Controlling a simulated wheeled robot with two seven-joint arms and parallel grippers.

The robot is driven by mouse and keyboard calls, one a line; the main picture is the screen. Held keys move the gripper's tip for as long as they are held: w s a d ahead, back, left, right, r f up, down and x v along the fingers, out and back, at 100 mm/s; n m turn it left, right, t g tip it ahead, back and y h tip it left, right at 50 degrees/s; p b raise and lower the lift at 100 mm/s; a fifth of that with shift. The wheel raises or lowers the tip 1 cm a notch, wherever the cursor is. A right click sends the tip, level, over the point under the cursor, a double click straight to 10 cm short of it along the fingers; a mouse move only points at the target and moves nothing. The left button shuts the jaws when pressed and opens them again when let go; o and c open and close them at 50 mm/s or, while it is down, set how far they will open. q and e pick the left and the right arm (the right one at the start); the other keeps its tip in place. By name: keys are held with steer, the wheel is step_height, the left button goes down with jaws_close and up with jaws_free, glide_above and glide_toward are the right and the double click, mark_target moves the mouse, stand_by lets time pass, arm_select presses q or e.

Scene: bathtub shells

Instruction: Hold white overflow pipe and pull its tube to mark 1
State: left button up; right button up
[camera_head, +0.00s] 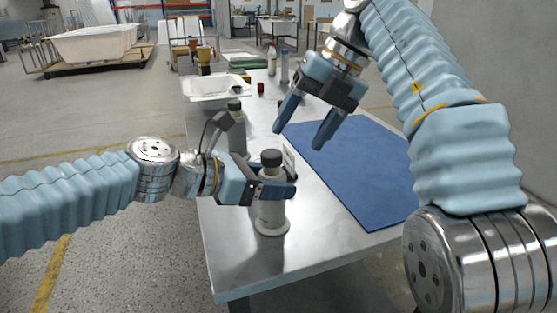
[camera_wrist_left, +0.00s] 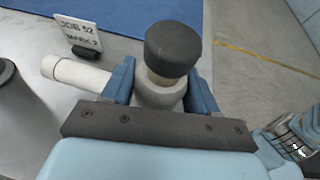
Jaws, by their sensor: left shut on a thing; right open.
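The white overflow pipe (camera_head: 272,215) stands upright on the metal table, with a dark cap on top and a wider foot. My left gripper (camera_head: 278,188) is shut around its upper body, just below the cap. In the left wrist view the pipe (camera_wrist_left: 158,95) sits between the two blue fingers, and a white side tube (camera_wrist_left: 75,72) sticks out to the left. A small card (camera_wrist_left: 80,35) behind the tube seems to read "JOB 52 MARK 2". My right gripper (camera_head: 302,131) is open and empty above the blue mat, apart from the pipe.
A second grey, dark-capped piece (camera_head: 236,122) stands behind my left gripper. The blue mat (camera_head: 358,175) covers the table's right side. A white basin (camera_head: 215,90), bottles (camera_head: 284,66) and a small red item (camera_head: 261,88) are farther back. The table's front (camera_head: 285,262) is clear.

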mark_target(281, 152)
steer(key=w+d+f+m+g+y, duration=0.1)
steer(key=d+f+m+y, duration=0.25)
steer(key=m+y, duration=0.4)
steer(key=d+f+m+y, duration=0.2)
steer(key=d+m+y, duration=0.25)
steer(key=m, duration=0.65)
steer(key=shift+n+y, duration=0.25)
steer(key=shift+y, duration=0.05)
steer(key=a, duration=1.1)
steer(key=shift+s+a+r, duration=0.1)
steer(key=shift+s+a, duration=0.1)
steer(key=shift+a, duration=0.1)
steer(key=shift+c, duration=0.4)
jaws_close()
